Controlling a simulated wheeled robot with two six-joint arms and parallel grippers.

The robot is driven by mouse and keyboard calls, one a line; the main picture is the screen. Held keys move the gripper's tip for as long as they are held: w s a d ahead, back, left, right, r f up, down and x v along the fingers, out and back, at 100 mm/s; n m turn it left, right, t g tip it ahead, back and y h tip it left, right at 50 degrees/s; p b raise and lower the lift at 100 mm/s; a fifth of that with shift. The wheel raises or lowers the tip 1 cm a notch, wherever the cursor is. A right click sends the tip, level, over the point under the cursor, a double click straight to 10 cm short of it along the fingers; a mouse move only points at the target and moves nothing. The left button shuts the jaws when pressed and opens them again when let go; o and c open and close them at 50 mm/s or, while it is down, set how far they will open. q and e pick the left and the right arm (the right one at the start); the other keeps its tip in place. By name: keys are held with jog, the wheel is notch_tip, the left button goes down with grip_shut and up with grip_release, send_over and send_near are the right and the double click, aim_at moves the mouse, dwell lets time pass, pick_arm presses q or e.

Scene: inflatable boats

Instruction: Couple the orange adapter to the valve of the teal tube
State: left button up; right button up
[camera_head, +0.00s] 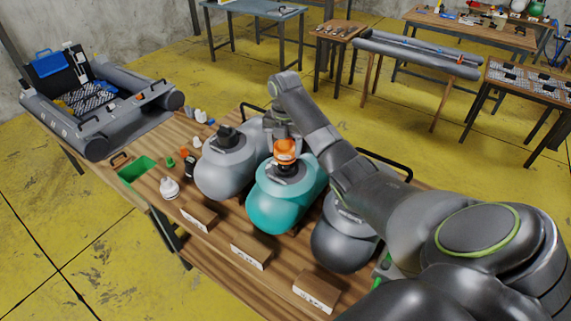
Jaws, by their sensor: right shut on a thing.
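The teal tube (278,208) lies on the wooden table between two grey tubes. Its dark valve (287,168) is on its top, partly hidden by the orange adapter (285,150). My right gripper (284,138) points down from above and is shut on the orange adapter. The adapter is upright at the top of the valve; I cannot tell whether it is coupled or only touching. The fingertips are small and partly hidden. My left gripper is not in view.
A light grey tube (225,172) with a black fitting lies left, a dark grey tube (340,240) right, partly behind my arm. Small bottles (169,187) and a green tray (136,170) are on the left. Labelled wooden blocks (250,253) line the front edge. A grey inflatable boat (100,105) is at far left.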

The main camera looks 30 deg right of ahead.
aim_at(285, 155)
jog(key=shift+f, duration=0.2)
jog(key=shift+s+d+f+b, duration=0.1)
jog(key=shift+f+b, duration=0.35)
jog(key=shift+f, duration=0.55)
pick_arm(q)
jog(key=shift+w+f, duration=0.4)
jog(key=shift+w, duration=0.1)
pick_arm(e)
jog(key=shift+f, duration=0.15)
jog(key=shift+f, duration=0.3)
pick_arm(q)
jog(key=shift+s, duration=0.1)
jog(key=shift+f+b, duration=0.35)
pick_arm(e)
jog(key=shift+f, duration=0.85)
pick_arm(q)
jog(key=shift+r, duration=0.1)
